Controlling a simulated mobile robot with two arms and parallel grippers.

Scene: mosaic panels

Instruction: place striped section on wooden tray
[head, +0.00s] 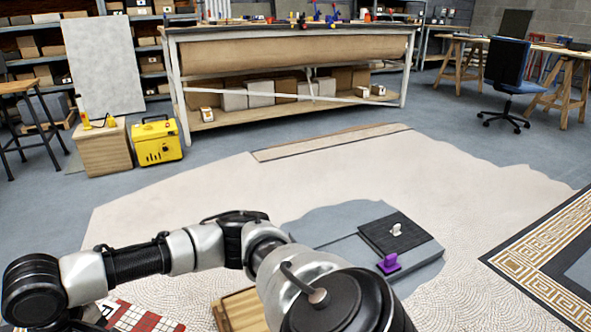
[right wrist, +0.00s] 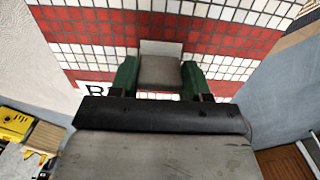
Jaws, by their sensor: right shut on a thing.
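The striped section (right wrist: 200,40), a panel of red and white mosaic tiles, fills the upper part of the right wrist view. Part of red and white tiling (head: 140,318) also shows at the bottom left of the head view, partly behind an arm. My right gripper (right wrist: 160,72), with green fingers, is shut on a grey block in front of the striped section. The block looks like its handle; the join is hidden. A wooden tray (head: 238,310) shows in part at the bottom of the head view, cut off by my arm. My left gripper is not in view.
A grey slab (head: 333,250) carries a dark panel with a white knob (head: 396,229) and a purple knob (head: 388,263). Pale mosaic floor surrounds it. A Greek-key border (head: 545,250) lies at right. A yellow machine (head: 155,142) and a workbench (head: 290,45) stand behind.

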